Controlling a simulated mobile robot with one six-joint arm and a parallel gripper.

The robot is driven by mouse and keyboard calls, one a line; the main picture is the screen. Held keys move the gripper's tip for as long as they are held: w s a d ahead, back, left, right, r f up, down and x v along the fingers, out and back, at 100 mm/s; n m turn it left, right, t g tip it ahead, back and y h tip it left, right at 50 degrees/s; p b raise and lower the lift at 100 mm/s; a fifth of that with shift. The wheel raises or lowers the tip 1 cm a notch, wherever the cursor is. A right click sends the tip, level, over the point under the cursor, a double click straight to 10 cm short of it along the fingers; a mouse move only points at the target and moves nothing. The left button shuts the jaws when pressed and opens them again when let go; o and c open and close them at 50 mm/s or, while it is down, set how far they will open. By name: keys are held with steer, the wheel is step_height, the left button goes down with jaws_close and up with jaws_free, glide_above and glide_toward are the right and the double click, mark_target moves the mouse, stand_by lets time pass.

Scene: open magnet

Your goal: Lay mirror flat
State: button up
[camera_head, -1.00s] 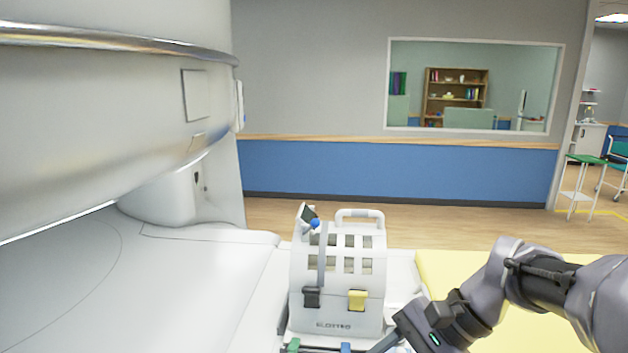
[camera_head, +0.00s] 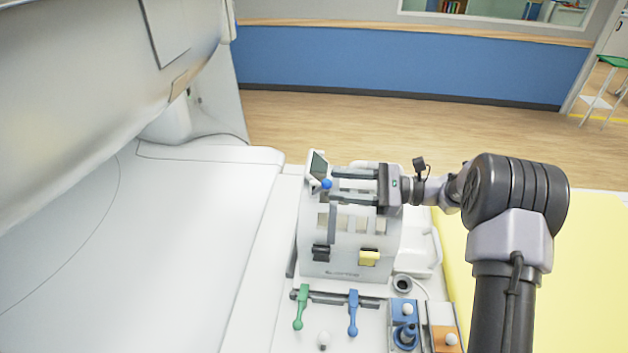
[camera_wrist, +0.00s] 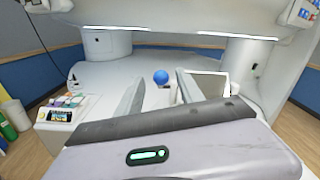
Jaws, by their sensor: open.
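The mirror (camera_head: 318,165) is a small dark panel in a pale frame. It stands tilted up at the top left corner of a white upright unit (camera_head: 308,232). A blue ball knob (camera_head: 327,184) sits at its lower edge, on a grey upright bar. My gripper (camera_head: 333,186) reaches in from the right, level, with its two fingers open. The fingertips are close to the knob. In the wrist view the knob (camera_wrist: 160,77) shows between the fingertips (camera_wrist: 158,82); I cannot tell whether they touch it. A pale-framed panel (camera_wrist: 210,84) shows behind the right finger.
Green (camera_head: 300,308) and blue (camera_head: 353,313) levers and small blue and orange blocks (camera_head: 442,335) lie in front of the unit. The big white magnet housing (camera_head: 90,60) overhangs the left. A yellow surface (camera_head: 585,260) lies to the right.

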mark_target(314, 190)
steer(key=a, duration=0.6)
steer(key=shift+w+a, duration=0.15)
steer(key=shift+a, duration=0.1)
jaws_close()
